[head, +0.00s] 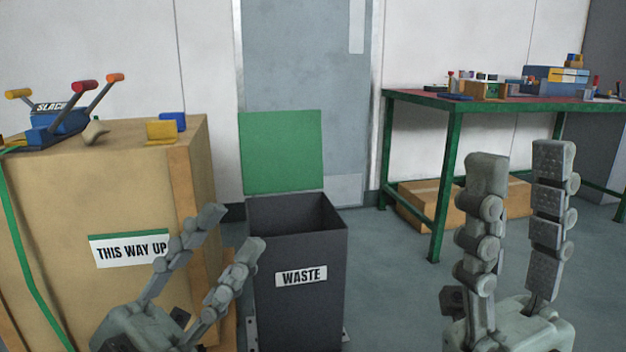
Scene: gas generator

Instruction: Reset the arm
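My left gripper (232,228) is at the lower left, in front of the wooden crate and the waste bin. Its fingers are apart with nothing between them, and it tilts up to the right. My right gripper (520,165) is at the lower right, pointing straight up. Its fingers are spread wide and hold nothing. It shows in front of the floor and the green table. My arm links behind both grippers are mostly out of view.
A wooden crate (60,220) at the left carries a blue device with levers (60,120) and a yellow block (161,131). A grey waste bin (300,245) stands open, its green lid (281,152) raised. A green-framed table (448,180) with several items stands at the right; boxes (420,205) lie under it.

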